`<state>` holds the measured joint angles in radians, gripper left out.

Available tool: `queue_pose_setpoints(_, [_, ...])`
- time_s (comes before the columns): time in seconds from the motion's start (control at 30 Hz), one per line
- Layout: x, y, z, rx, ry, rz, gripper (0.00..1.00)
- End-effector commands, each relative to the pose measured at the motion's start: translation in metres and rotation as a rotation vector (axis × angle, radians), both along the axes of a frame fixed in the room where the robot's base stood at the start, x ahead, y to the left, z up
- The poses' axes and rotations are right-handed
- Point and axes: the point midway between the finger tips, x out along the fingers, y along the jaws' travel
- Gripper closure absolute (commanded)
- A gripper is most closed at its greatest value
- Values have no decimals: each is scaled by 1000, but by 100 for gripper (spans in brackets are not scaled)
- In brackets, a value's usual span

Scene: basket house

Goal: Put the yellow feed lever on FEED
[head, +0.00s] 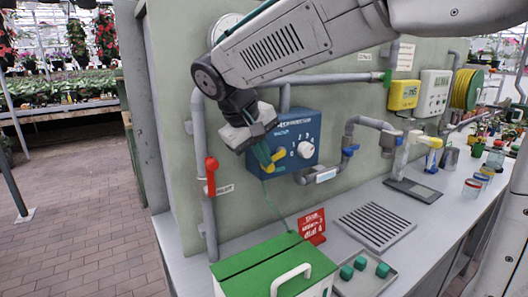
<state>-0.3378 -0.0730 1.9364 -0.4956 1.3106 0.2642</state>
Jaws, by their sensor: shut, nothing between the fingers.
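The yellow feed lever (276,167) sits low on the left side of a blue panel (297,125) on the green-grey wall. My gripper (263,157) is shut and empty, with its dark fingertips right at the lever's upper left end. I cannot tell whether they touch it. The panel also carries a white round knob (305,149) to the right of the lever. The panel's lettering is too small to read, so the FEED mark cannot be made out.
A red-handled valve (211,175) is on the pipe left of the panel; blue-handled valves are to the right. On the bench below are a green-lidded box (262,262), a red sign (312,226), a slotted grate (375,226) and a tray (365,284) with green blocks.

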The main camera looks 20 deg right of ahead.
Motion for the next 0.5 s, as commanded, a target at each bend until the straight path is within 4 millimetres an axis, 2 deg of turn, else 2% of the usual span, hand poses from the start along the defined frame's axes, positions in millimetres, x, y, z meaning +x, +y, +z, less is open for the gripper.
queue_pose_setpoints(0.17, [-1, 4, -18, -146, -25, 6, 100])
queue_pose_setpoints(0.27, [-1, 3, -28, -138, -26, 1, 100])
queue_pose_setpoints(0.5, [0, 3, -30, -136, -27, 1, 100])
